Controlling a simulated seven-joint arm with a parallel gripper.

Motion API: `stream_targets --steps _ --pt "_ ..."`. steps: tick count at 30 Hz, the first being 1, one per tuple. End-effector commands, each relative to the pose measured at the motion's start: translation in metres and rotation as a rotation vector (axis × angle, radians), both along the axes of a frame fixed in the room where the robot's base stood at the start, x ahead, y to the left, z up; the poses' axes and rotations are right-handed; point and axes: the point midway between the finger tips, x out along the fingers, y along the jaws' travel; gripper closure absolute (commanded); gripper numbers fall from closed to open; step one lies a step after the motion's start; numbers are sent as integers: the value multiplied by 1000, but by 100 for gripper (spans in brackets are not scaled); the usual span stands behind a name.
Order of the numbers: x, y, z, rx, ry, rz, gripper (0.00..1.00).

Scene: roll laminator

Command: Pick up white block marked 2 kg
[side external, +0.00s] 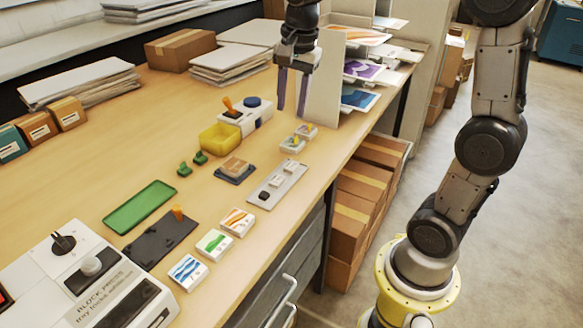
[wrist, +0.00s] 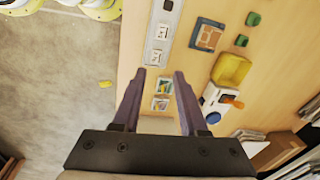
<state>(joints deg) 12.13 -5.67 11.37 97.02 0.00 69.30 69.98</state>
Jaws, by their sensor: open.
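A grey tray (side external: 277,187) holds small blocks in a row near the table's right edge: white blocks (side external: 276,181) and a black one at the near end. The tray also shows in the wrist view (wrist: 152,46), with white blocks (wrist: 163,30) on it. Their markings are too small to read, so I cannot tell which one says 2 kg. My gripper (side external: 291,111) is open and empty above the table, beyond the tray's far end. In the wrist view its fingers (wrist: 160,74) point toward the tray, apart from the blocks.
Two small picture tiles (side external: 292,144) lie between my gripper and the tray. A yellow bin (side external: 220,137) and a white device with an orange lever (side external: 246,115) stand to the left. A wooden block on a dark blue pad (side external: 235,168) lies beside the tray. An upright white panel (side external: 325,85) is close right.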

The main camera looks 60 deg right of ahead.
Motion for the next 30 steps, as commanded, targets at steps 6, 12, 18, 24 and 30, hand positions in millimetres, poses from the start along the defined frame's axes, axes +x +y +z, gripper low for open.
stream_targets --steps 6,12,18,24,30 --pt "31 -34 -44 28 107 -83 57" --pt "29 -42 -66 38 141 -103 57" --pt "28 -42 -103 37 141 -101 57" --pt "28 -42 -133 37 139 -100 57" --pt "28 -42 -145 37 137 -100 57"
